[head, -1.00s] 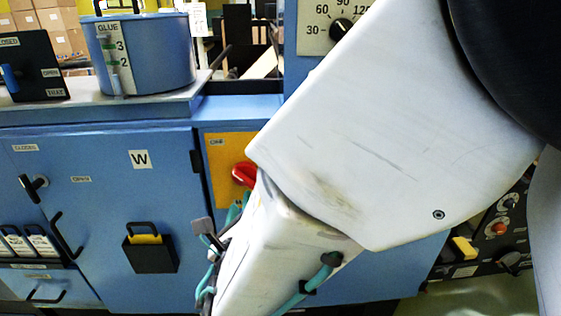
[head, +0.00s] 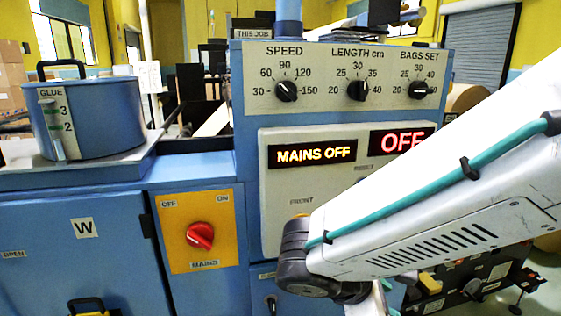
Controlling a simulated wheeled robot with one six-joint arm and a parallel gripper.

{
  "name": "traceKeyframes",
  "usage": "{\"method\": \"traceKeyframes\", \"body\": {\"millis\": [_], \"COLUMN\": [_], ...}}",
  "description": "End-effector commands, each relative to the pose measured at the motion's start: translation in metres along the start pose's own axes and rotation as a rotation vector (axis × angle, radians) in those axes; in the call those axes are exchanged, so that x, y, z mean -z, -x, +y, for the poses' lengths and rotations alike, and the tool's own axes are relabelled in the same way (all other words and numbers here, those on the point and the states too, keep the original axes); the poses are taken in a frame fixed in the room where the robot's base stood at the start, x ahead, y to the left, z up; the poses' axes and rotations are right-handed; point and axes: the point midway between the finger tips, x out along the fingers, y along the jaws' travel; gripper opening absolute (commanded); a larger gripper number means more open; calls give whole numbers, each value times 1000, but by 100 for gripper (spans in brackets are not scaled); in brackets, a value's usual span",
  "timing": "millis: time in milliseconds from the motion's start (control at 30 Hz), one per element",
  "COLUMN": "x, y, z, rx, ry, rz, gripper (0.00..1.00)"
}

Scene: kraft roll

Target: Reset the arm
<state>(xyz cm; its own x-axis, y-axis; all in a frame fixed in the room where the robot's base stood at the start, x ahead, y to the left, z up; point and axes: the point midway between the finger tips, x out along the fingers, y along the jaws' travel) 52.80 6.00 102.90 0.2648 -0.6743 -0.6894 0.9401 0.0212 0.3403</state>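My white arm (head: 440,200) reaches in from the right side of the head view. A teal cable runs along it to a dark joint (head: 305,262) low in the middle. The arm stands in front of the lower right of the blue machine's control panel. Below the dark joint a short pale part of the arm drops out of the picture. My gripper is outside the view, so its fingers are hidden.
The panel has three dials (head: 357,88) and displays reading MAINS OFF (head: 313,152) and OFF (head: 400,140). A red mains switch (head: 200,236) sits on a yellow plate. A blue glue pot (head: 92,118) stands at left. A blue door marked W (head: 84,228) is below.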

Motion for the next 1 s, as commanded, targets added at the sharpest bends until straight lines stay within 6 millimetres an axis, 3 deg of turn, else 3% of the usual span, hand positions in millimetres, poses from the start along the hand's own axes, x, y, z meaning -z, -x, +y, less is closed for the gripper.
{"method": "traceKeyframes", "body": {"millis": [33,200,433,700,1000], "x": [-20,-58,-95,-134,-136], "y": [-5,-1,21,17,16], "z": [-13,-55,-78,-79,-79], "rx": [116,466,757,747,749], "ry": [-166,-664,-1181,-1412,-1424], "rz": [43,173,355,400,395], "gripper": [34,34,34,34,34]}}
